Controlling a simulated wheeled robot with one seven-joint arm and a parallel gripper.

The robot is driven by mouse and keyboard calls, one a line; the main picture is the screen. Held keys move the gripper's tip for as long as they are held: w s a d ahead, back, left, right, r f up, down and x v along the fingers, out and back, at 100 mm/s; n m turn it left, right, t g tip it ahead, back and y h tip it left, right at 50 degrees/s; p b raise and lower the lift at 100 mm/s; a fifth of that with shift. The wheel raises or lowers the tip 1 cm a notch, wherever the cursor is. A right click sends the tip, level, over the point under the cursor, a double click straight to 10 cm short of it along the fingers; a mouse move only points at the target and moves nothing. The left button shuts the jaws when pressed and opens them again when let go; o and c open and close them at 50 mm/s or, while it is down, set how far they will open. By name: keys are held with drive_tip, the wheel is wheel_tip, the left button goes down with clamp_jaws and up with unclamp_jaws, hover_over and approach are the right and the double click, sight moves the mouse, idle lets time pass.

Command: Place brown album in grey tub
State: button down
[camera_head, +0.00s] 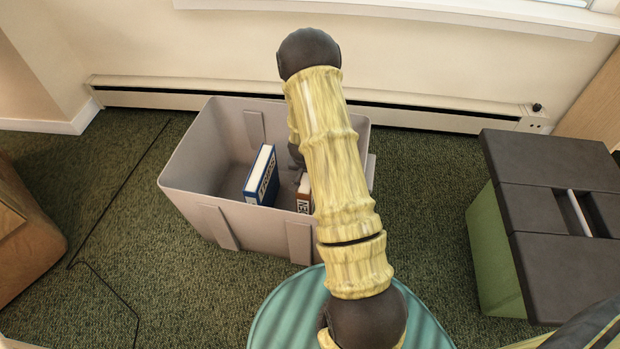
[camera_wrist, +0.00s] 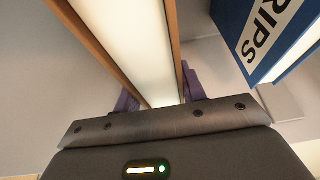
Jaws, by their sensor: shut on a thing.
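The brown album (camera_head: 304,194) is upright inside the grey tub (camera_head: 203,201), near its front wall, and mostly hidden behind my arm. In the wrist view the brown album (camera_wrist: 147,45) shows its white page edge between two brown covers. My gripper (camera_wrist: 160,97) is shut on it, with a purple finger on each side. In the head view the gripper is largely hidden by the arm. Whether the album touches the tub floor cannot be told.
A blue book (camera_head: 262,176) stands tilted in the tub, left of the album; it also shows in the wrist view (camera_wrist: 262,35). A green box with a dark lid (camera_head: 548,190) stands at right. A black cable (camera_head: 117,195) lies on the carpet at left. A heater (camera_head: 430,112) runs behind.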

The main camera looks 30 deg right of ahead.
drive_tip(key=shift+f+b, duration=0.95)
drive_tip(key=shift+f, duration=1)
drive_tip(key=c, duration=0.9)
unclamp_jaws()
drive_tip(key=shift+w, duration=0.1)
drive_tip(key=shift+o, duration=0.3)
drive_tip(key=shift+a, duration=0.1)
drive_tip(key=shift+r, duration=0.1)
drive_tip(key=p+v, duration=0.6)
drive_tip(key=v, duration=0.5)
drive_tip(key=shift+r, duration=0.35)
drive_tip(key=shift+s+a+r, duration=0.1)
drive_tip(key=shift+s+r, duration=0.1)
drive_tip(key=shift+r, duration=0.05)
